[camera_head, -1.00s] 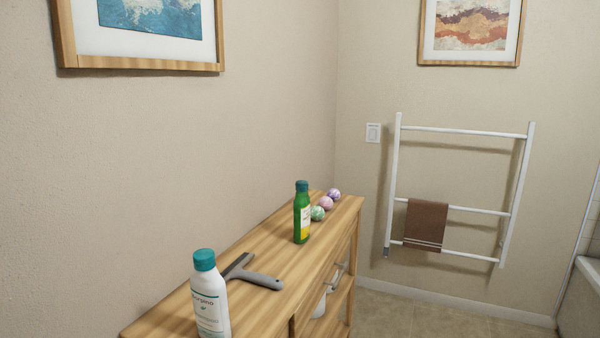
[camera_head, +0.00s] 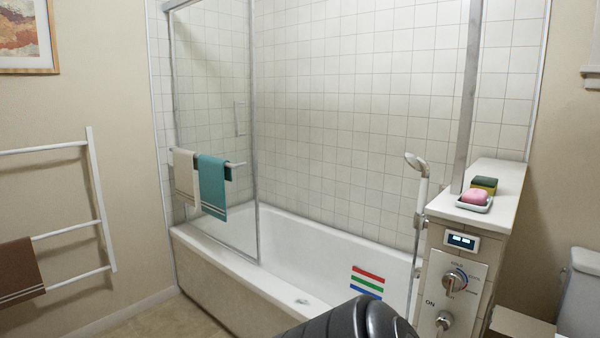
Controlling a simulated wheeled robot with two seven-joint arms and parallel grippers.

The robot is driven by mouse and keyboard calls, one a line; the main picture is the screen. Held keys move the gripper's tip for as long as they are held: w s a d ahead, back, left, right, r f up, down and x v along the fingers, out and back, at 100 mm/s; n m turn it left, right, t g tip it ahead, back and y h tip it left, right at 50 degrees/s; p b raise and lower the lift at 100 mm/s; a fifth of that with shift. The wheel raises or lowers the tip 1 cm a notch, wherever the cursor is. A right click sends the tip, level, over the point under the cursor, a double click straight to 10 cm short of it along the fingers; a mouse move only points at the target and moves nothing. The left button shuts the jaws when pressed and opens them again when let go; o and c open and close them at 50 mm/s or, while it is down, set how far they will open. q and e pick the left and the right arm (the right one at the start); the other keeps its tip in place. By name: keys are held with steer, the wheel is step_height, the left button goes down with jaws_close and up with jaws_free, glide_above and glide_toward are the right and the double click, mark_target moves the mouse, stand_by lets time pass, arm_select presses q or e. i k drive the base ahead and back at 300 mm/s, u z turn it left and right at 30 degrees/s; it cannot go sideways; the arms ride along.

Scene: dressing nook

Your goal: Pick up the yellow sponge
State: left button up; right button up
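A yellow sponge with a dark green top (camera_head: 484,185) sits on the white ledge at the right end of the bathtub. It is just behind a pink soap (camera_head: 474,197) in a small white dish (camera_head: 463,205). I cannot tell whether the sponge touches the dish. A dark part of my own arm shows at the bottom middle of the view. Neither gripper's fingers are in view.
The ledge (camera_head: 507,182) tops a tiled block with a control panel (camera_head: 455,285). A hand shower (camera_head: 420,180) and a metal post stand left of the sponge. The bathtub (camera_head: 290,235) has a glass screen with towels. A toilet (camera_head: 588,295) is at the right.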

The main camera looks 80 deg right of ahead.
mark_target(489, 184)
steer(key=k, duration=0.2)
steer(key=z, duration=3.5)
